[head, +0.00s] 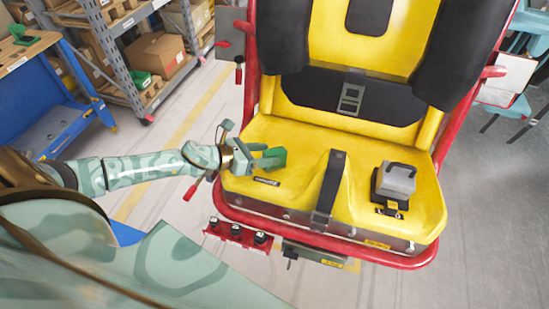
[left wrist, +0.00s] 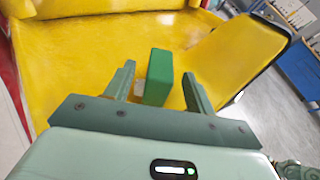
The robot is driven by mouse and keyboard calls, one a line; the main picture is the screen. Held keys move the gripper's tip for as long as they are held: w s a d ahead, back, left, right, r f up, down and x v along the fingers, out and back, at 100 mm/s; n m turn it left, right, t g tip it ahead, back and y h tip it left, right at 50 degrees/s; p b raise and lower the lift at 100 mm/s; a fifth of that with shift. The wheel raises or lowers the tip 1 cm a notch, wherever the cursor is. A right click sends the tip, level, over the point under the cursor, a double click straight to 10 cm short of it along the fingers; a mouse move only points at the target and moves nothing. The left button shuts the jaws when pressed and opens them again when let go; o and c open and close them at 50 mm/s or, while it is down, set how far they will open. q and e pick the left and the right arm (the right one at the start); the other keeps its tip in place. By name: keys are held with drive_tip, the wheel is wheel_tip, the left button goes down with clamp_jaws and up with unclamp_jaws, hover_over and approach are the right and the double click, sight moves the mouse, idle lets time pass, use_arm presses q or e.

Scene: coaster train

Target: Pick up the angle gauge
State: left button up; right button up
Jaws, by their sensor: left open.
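A green block (head: 277,155) sits on the yellow seat (head: 305,143), toward its left side. It also shows in the left wrist view (left wrist: 160,78), standing between the two fingers, with a small pale patch at its left. My left gripper (head: 262,155) is open around the block, with a visible gap on the right finger's side. A grey box with a black handle (head: 397,180) stands on the right half of the seat. I cannot tell for sure which of these is the angle gauge. My right gripper is not in view.
A red rail (head: 330,244) runs round the front, near a red holder with black knobs (head: 238,234). A blue workbench (head: 47,95) and shelves with boxes stand at the left.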

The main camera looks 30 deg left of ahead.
sight(279, 154)
use_arm(q)
drive_tip(key=x, duration=0.5)
drive_tip(key=shift+f, duration=0.1)
drive_tip(key=c, duration=1.1)
